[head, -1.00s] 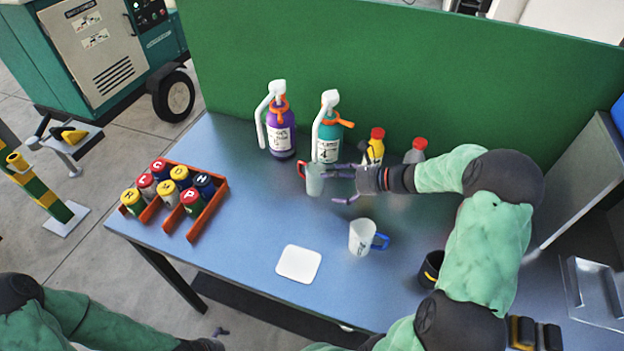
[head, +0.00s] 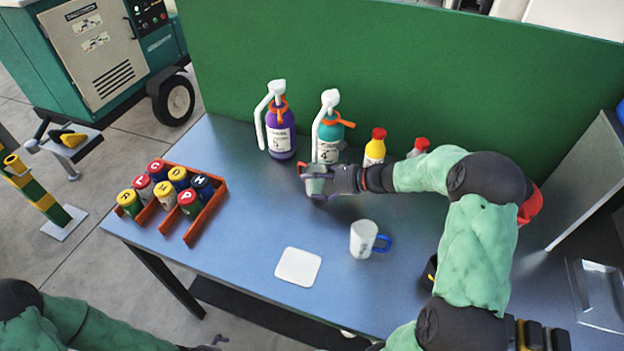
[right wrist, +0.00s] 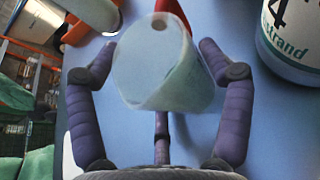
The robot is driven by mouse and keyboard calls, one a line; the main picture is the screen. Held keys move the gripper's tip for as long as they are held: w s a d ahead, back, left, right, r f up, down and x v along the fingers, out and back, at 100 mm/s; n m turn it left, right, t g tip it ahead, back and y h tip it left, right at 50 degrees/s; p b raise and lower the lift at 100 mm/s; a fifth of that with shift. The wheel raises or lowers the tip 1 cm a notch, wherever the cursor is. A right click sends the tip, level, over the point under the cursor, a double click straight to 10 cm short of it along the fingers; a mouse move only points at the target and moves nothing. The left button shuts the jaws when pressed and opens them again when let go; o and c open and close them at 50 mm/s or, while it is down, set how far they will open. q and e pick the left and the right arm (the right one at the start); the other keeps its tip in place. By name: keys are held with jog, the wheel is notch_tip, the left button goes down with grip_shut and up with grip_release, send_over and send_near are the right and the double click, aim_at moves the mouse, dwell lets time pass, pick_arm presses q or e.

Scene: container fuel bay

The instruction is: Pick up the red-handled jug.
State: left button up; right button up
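The red-handled jug (head: 317,184) is small, pale and translucent, and stands on the blue table in front of the teal bottle. Its red handle (head: 302,171) points left, away from my right gripper (head: 318,186). In the right wrist view the jug (right wrist: 155,70) sits between the two purple fingers of the right gripper (right wrist: 158,50), with its handle (right wrist: 175,12) at the far side. The fingers are spread around the jug, with a narrow gap at the right finger. My left gripper (head: 207,346) shows only in part at the bottom edge; its opening is unclear.
A blue-handled mug (head: 363,239) and white square mat (head: 298,266) lie nearer the front. Purple (head: 281,135) and teal (head: 328,140) pump bottles and a yellow bottle (head: 375,148) stand behind. An orange rack (head: 205,212) of lettered jars is left. A red object (head: 531,205) is partly behind my right arm.

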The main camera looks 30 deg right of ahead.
jog(key=c, duration=0.6)
jog(key=shift+r, duration=0.15)
